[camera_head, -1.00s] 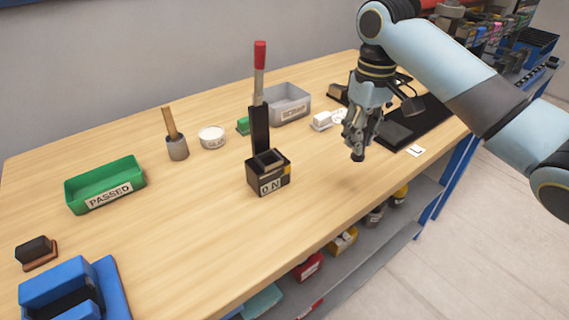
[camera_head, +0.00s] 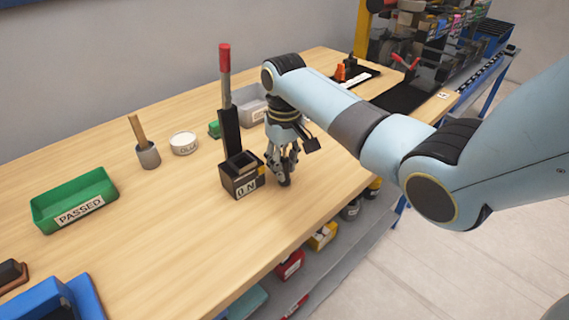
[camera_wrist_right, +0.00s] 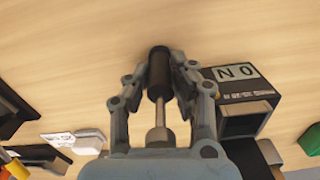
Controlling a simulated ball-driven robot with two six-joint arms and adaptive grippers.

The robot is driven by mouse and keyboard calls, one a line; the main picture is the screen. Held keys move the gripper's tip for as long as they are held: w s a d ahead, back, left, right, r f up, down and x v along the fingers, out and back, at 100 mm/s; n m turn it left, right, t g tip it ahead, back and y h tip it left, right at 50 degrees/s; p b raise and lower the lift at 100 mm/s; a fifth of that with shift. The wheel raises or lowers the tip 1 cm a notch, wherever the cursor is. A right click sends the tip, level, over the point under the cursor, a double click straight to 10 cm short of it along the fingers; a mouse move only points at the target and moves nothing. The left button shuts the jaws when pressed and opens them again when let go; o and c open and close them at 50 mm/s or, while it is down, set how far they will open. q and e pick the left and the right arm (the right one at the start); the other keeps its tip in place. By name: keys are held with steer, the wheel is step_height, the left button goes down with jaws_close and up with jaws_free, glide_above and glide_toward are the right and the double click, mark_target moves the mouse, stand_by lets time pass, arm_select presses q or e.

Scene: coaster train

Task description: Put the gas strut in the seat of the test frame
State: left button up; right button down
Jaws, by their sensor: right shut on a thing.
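The gas strut, a black cylinder (camera_wrist_right: 158,72) with a thin grey rod, is between the fingers of my right gripper (camera_head: 284,168) in the right wrist view. My right gripper is shut on it, and only its dark lower end shows in the head view. The test frame (camera_head: 242,189) is a dark box labelled "0 N" with a square open seat on top and a tall red-tipped lever behind. In the head view the strut is just right of the test frame, apart from its opening. The frame's box also shows in the wrist view (camera_wrist_right: 242,92). My left gripper is out of view.
A green "PASSED" tray (camera_head: 75,201) stands at the left. A pot with a wooden handle (camera_head: 148,155) and a round white tin (camera_head: 184,144) stand behind. A grey bin (camera_head: 252,108) is partly hidden by my arm.

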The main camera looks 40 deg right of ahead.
steer(key=shift+f, duration=0.1)
steer(key=c, duration=1.4)
jaws_free()
